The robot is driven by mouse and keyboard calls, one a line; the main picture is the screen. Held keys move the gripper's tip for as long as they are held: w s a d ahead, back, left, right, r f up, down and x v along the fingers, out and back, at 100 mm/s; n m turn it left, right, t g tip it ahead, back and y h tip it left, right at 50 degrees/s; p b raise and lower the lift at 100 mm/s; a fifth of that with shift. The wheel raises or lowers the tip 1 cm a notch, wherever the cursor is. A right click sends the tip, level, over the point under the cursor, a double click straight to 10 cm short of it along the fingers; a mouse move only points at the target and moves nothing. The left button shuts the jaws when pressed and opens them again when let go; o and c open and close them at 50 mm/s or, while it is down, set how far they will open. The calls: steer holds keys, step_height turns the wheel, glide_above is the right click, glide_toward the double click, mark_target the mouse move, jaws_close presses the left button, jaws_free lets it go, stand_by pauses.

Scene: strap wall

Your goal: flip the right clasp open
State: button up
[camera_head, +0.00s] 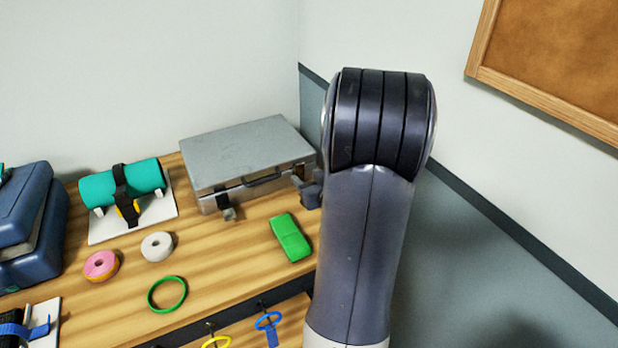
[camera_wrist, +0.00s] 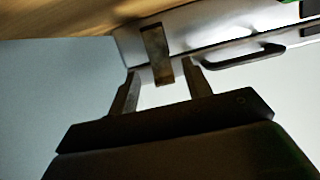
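A grey metal case (camera_head: 240,152) lies closed at the back of the wooden table, its handle (camera_head: 262,179) facing the front. The handle shows at right in the wrist view (camera_wrist: 245,55). The left clasp (camera_head: 228,212) sticks out from the case front. My gripper (camera_head: 308,188) is at the case's front right corner, partly hidden by my arm, and hides the right clasp in the head view. In the wrist view my gripper (camera_wrist: 160,69) is open, its two fingers apart on either side of the brownish right clasp (camera_wrist: 156,48). I cannot tell whether they touch it.
A green block (camera_head: 290,237) lies in front of the case. A teal roll on a white stand (camera_head: 130,220), two tape rolls (camera_head: 157,246) and a green ring (camera_head: 167,294) are further left. A wall stands close behind the case.

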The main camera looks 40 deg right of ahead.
steer(key=shift+r, duration=0.1)
steer(key=v, duration=0.9)
steer(key=shift+s+d+p, duration=0.1)
steer(key=shift+s+p, duration=0.05)
steer(key=shift+p, duration=0.25)
steer(key=shift+s+a+r, duration=0.2)
steer(key=shift+s+a, duration=0.05)
steer(key=shift+s, duration=0.45)
steer(key=shift+w, duration=0.15)
steer(key=x, duration=1.1)
steer(key=shift+r, duration=0.2)
steer(key=shift+w+d+r, duration=0.1)
steer(key=shift+w+r, duration=0.3)
steer(key=shift+w, duration=0.1)
